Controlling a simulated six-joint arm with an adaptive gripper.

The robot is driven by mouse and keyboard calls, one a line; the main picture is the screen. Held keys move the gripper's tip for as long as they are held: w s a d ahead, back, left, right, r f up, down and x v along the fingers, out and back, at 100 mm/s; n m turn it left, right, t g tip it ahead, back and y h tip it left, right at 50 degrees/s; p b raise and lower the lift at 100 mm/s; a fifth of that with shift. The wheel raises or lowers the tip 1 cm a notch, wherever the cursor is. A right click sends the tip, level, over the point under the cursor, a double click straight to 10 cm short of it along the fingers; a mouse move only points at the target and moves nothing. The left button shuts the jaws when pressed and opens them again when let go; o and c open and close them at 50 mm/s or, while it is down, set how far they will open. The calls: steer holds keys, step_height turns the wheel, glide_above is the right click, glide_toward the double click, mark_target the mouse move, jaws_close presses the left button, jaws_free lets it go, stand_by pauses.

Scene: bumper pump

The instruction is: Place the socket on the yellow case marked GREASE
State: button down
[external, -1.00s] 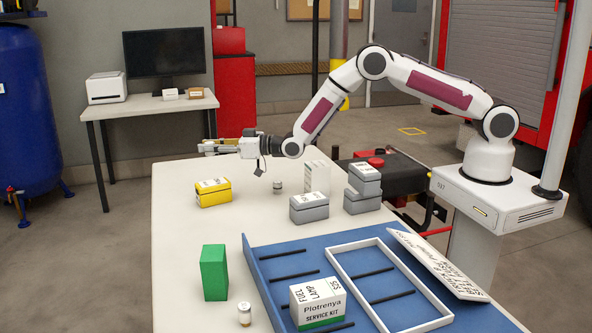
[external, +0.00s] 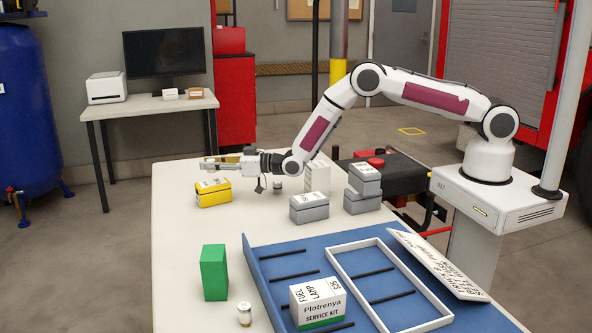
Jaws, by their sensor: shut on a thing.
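The yellow case (external: 213,197) stands on the white table at its far left, with a white label on top whose wording is too small to read. My gripper (external: 211,164) is level just above the case, its fingers pointing left. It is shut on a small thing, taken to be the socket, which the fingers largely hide. I cannot tell whether the held thing touches the case top.
Grey cases (external: 309,208) and a white box (external: 317,176) stand to the right. A small jar (external: 278,183) is behind. A green box (external: 214,272), another jar (external: 244,314) and a blue tray (external: 262,248) are nearer.

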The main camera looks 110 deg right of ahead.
steer(key=shift+f, duration=1.7)
steer(key=shift+f, duration=0.15)
steer(key=c, duration=1.7)
jaws_free()
steer(key=shift+s, duration=0.1)
steer(key=shift+v, duration=5.9)
steer(key=shift+r, duration=0.2)
